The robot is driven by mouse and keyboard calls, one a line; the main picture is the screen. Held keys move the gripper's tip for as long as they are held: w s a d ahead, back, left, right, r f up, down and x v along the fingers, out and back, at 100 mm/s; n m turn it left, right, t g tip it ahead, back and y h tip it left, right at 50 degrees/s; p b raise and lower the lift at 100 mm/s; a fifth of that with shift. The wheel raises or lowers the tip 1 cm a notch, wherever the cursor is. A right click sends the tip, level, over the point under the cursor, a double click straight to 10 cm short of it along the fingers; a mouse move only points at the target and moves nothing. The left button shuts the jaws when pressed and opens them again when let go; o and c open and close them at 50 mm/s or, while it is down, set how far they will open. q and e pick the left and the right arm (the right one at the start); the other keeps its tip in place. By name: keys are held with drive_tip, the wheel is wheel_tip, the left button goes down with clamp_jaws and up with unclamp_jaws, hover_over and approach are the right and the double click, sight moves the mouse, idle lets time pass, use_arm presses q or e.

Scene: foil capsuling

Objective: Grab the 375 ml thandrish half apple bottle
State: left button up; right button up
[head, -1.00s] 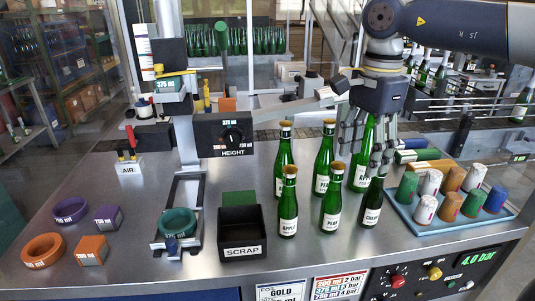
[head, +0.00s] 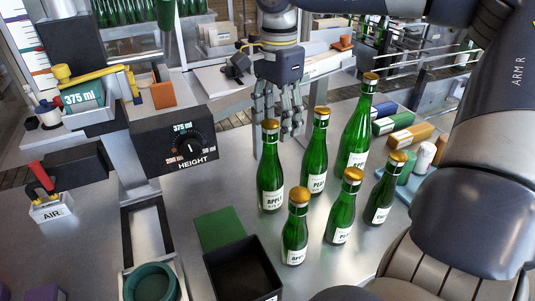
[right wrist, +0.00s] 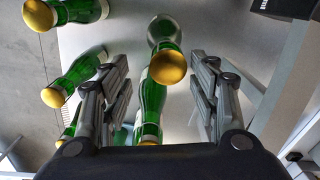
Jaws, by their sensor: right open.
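Several green bottles with gold caps stand upright on the steel table. Three have labels reading like APPLE: a mid-height one at the left (head: 270,178), a short one in front (head: 295,232) and a tall one at the back right (head: 356,135). Maker and volume are too small to read. My right gripper (head: 279,145) is open, fingers pointing down, just behind the mid-height apple bottle and beside a pear bottle (head: 317,155). In the right wrist view a gold-capped bottle (right wrist: 168,68) shows between the spread fingers (right wrist: 160,80); I cannot tell whether they touch it. My left gripper is out of view.
A short pear bottle (head: 341,215) and another bottle (head: 383,195) stand close by. A black scrap bin (head: 243,268) is front left, near the HEIGHT box (head: 174,145). My right arm covers the right side.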

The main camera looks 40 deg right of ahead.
sight(270, 143)
drive_tip(key=shift+f, duration=0.7)
drive_tip(key=f, duration=0.1)
drive_tip(key=f+p, duration=0.1)
drive_tip(key=w+a+f+p, duration=0.1)
drive_tip(key=f, duration=0.1)
drive_tip(key=shift+f, duration=0.1)
drive_tip(key=shift+d+f, duration=0.15)
drive_tip(key=shift+f, duration=0.35)
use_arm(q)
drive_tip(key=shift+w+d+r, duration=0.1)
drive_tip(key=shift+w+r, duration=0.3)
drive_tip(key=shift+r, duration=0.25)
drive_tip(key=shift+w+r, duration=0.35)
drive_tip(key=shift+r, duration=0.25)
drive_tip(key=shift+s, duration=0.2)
use_arm(e)
drive_tip(key=shift+r, duration=0.1)
clamp_jaws()
